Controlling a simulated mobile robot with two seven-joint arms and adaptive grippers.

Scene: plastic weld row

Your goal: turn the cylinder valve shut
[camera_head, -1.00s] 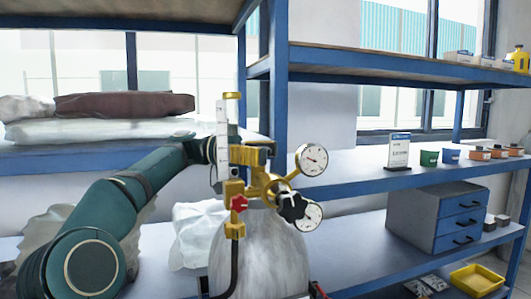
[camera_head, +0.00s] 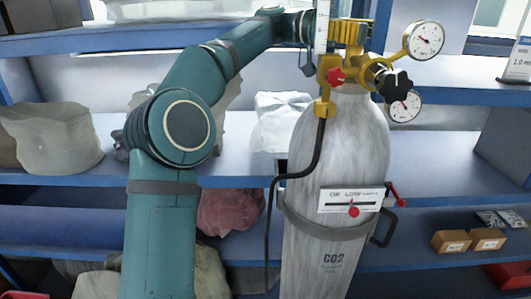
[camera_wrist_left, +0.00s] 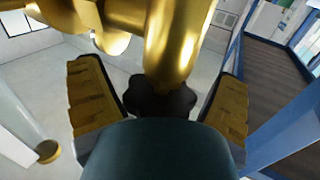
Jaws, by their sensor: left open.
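The grey CO2 cylinder (camera_head: 335,145) stands upright with a brass regulator (camera_head: 365,66) on top. A black lobed knob (camera_head: 395,85) faces me at the regulator's right, and a smaller red knob (camera_head: 336,77) sits at its left. Two round gauges, upper (camera_head: 424,40) and lower (camera_head: 404,106), are at the right. My left gripper (camera_head: 352,32) is at the regulator's top, partly hidden behind the brass parts. In the left wrist view, its yellow-padded fingers (camera_wrist_left: 160,102) are spread apart, with a dark lobed knob (camera_wrist_left: 163,97) and brass body between them; contact is unclear.
A clear vertical tube (camera_head: 321,28) stands close left of my gripper. A black hose (camera_head: 318,150) hangs down the cylinder's left side. A strap (camera_head: 325,229) circles the cylinder. Blue shelves (camera_head: 240,168) with bags lie behind. Small boxes (camera_head: 452,241) are at lower right.

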